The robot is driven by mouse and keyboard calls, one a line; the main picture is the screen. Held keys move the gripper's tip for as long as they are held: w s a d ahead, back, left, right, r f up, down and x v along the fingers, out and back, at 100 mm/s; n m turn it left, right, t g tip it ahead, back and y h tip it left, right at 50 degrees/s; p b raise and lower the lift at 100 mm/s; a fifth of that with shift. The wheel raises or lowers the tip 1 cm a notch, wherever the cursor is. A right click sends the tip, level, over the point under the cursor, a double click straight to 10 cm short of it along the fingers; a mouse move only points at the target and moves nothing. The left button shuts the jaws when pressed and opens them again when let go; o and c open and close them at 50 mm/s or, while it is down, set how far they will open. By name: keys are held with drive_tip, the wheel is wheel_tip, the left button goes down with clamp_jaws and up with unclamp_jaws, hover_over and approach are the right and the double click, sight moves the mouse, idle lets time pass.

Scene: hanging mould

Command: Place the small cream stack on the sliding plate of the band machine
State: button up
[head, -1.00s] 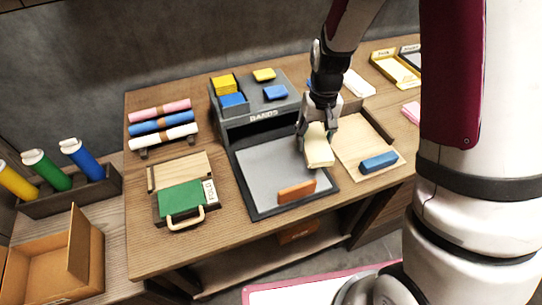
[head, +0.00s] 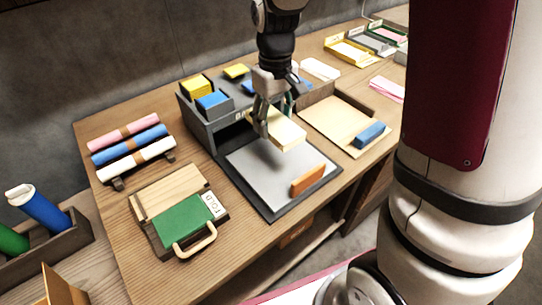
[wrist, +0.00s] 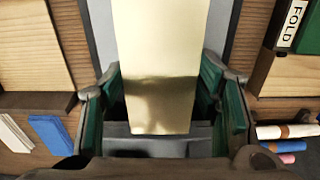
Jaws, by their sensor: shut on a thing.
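The small cream stack (head: 284,130) is held in my gripper (head: 266,122), above the grey sliding plate (head: 255,172) of the band machine (head: 204,119). In the wrist view the cream stack (wrist: 160,60) lies between the green-padded fingers of my gripper (wrist: 160,105), which are shut on it. The stack casts a shadow on the plate and looks apart from it. An orange block (head: 308,180) stands at the plate's front right edge. My arm and gripper hide part of the machine's front.
A green-topped fold press (head: 183,210) with a handle stands left of the plate. Paper rolls (head: 130,147) lie behind it. Right of the plate is a wooden tray (head: 330,120) with a blue block (head: 370,134). Blue and yellow bands sit on the machine.

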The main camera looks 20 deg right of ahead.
sight(274, 156)
wheel_tip(274, 156, down, 9)
drive_tip(key=shift+s+f+b, duration=0.1)
drive_tip(key=shift+f+b, duration=0.1)
drive_tip(key=shift+b, duration=0.2)
drive_tip(key=shift+f, duration=0.1)
drive_tip(key=o, duration=1.2)
